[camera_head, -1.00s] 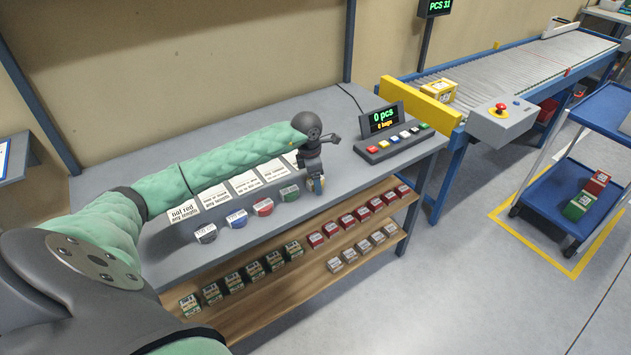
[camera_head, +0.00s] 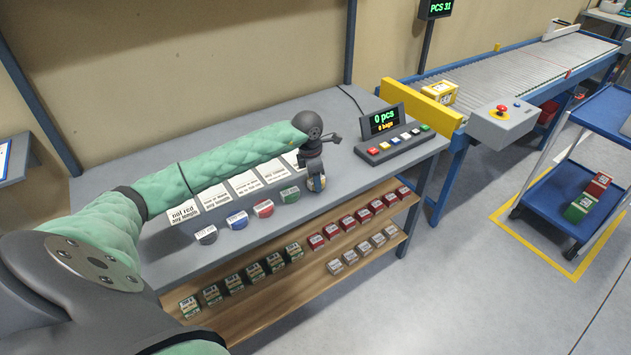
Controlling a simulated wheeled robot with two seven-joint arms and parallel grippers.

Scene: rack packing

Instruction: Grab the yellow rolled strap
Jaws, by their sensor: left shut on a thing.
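My left arm reaches in from the left over the grey bench. My left gripper (camera_head: 315,180) points down near the bench's front edge, just right of the green rolled strap (camera_head: 290,195). It is shut on the yellow rolled strap (camera_head: 318,184), which is mostly hidden between the fingers; only a small pale and yellowish part shows. Grey (camera_head: 205,235), blue (camera_head: 237,220) and red (camera_head: 263,208) rolled straps stand in a row to the left. My right gripper is not in view.
White label cards (camera_head: 245,183) lie behind the straps. A button panel with display (camera_head: 384,122) stands at the bench's right. A wooden shelf (camera_head: 300,275) below holds several small boxes. A roller conveyor (camera_head: 520,70) and blue cart (camera_head: 550,205) stand at the right.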

